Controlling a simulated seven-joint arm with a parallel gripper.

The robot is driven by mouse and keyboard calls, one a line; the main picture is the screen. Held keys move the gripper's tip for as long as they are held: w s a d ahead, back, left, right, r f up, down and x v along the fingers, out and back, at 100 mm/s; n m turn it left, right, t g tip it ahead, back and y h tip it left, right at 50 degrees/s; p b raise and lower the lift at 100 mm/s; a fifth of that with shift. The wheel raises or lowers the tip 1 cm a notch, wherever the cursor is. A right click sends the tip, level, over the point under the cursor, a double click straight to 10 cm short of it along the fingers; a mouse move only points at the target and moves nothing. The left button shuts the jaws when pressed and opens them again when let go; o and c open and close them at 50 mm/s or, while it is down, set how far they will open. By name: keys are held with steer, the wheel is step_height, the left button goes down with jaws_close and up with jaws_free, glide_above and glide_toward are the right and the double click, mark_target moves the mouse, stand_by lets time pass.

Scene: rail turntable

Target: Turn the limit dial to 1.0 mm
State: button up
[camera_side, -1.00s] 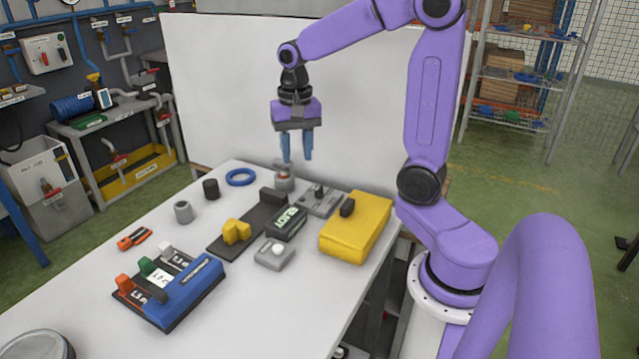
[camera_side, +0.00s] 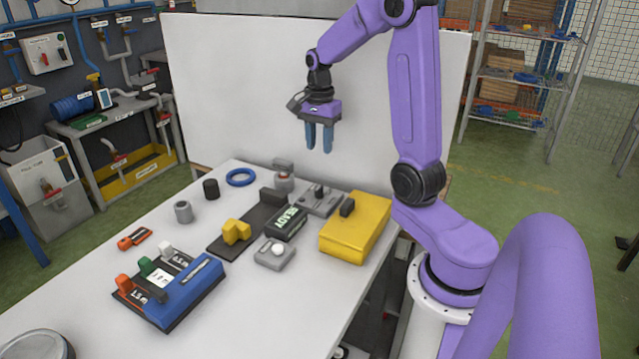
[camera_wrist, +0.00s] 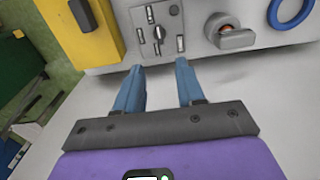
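The likely limit dial is a small dark knob with a pointer on a grey plate (camera_side: 320,198), at the back of the table beside the yellow box. In the wrist view the dial (camera_wrist: 158,32) sits at top centre with several marks around it; their numbers are too small to read. My gripper (camera_side: 320,149) is open and empty, high above the table's back edge. In the wrist view its two blue fingers (camera_wrist: 160,72) stand apart, with the dial plate beyond their tips and no contact.
A yellow box (camera_side: 353,230) with a black knob stands right of the dial plate. A grey fixture with a red part (camera_side: 284,177) and a blue ring (camera_side: 240,177) are on its left. A READY display (camera_side: 287,224) and grey button box (camera_side: 274,254) lie in front.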

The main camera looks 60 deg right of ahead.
mark_target(320, 187)
step_height(320, 187, down, 12)
steer(key=shift+f, duration=0.25)
stand_by(0.3)
jaws_close()
